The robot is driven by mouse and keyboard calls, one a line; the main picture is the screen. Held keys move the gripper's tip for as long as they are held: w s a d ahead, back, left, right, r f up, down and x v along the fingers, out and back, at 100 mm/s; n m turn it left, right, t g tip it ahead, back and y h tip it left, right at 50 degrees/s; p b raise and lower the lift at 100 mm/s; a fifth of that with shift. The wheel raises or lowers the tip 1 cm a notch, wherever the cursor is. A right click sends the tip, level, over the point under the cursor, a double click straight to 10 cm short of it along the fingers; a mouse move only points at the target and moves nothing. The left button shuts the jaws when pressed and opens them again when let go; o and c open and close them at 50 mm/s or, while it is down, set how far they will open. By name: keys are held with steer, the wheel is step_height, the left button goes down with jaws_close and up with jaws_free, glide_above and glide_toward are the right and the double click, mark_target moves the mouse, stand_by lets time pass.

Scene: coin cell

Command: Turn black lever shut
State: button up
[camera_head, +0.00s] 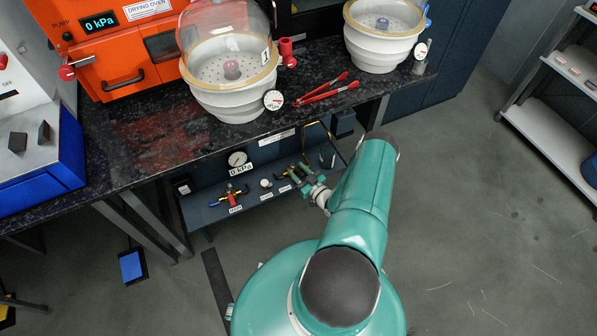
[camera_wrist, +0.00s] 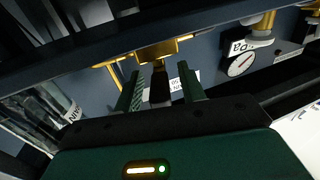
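In the wrist view, a black lever (camera_wrist: 160,88) hangs from a brass valve body (camera_wrist: 157,50). My gripper (camera_wrist: 160,92) is open, with one green finger on each side of the lever. Gaps show between the lever and both fingers, so I cannot see contact. In the head view, my gripper (camera_head: 304,173) is at the lower shelf under the bench, close to the brass fittings there. The lever is too small to make out clearly in that view.
A red-handled brass valve (camera_head: 234,193) and a round gauge (camera_head: 238,159) reading 0 kPa are farther left on the shelf. The dark bench top (camera_head: 180,130) overhangs this space. Above stand an orange oven (camera_head: 115,50) and two white desiccators (camera_head: 228,95) (camera_head: 380,55).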

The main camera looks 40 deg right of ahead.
jaws_close()
steer(key=shift+a+m+g+h, duration=0.25)
steer(key=shift+m+h, duration=0.5)
steer(key=shift+h, duration=0.4)
steer(key=shift+a+m+g+h, duration=0.2)
steer(key=shift+m+h, duration=0.55)
steer(key=shift+h, duration=0.4)
jaws_free()
steer(key=v, duration=1.3)
steer(key=shift+s+a, duration=0.15)
steer(key=shift+s, duration=0.2)
